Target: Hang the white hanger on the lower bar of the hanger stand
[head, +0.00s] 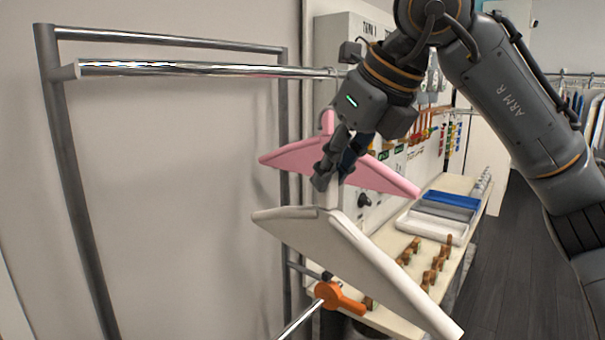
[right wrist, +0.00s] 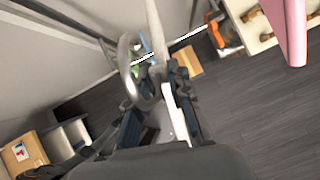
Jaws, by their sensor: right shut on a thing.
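My right gripper (head: 334,174) is shut on the neck of the white hanger (head: 350,252), which hangs below the fingers with its shoulders sloping down to both sides. In the right wrist view the hanger (right wrist: 157,32) is seen nearly edge-on, with a curved hook (right wrist: 128,58) beside the fingers (right wrist: 165,92). The hanger stand (head: 68,180) has an upper chrome bar (head: 190,69). A lower chrome bar (head: 300,321) shows at the bottom; the held hanger is above and apart from it. My left gripper is out of view.
A pink hanger (head: 290,156) is behind my right gripper, at the upper bar's right end. An orange fitting (head: 330,294) sits at the lower bar's end. A bench (head: 468,184) with trays (head: 436,226) and wooden pieces stands at the right. Dark floor (head: 500,270) is clear beyond.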

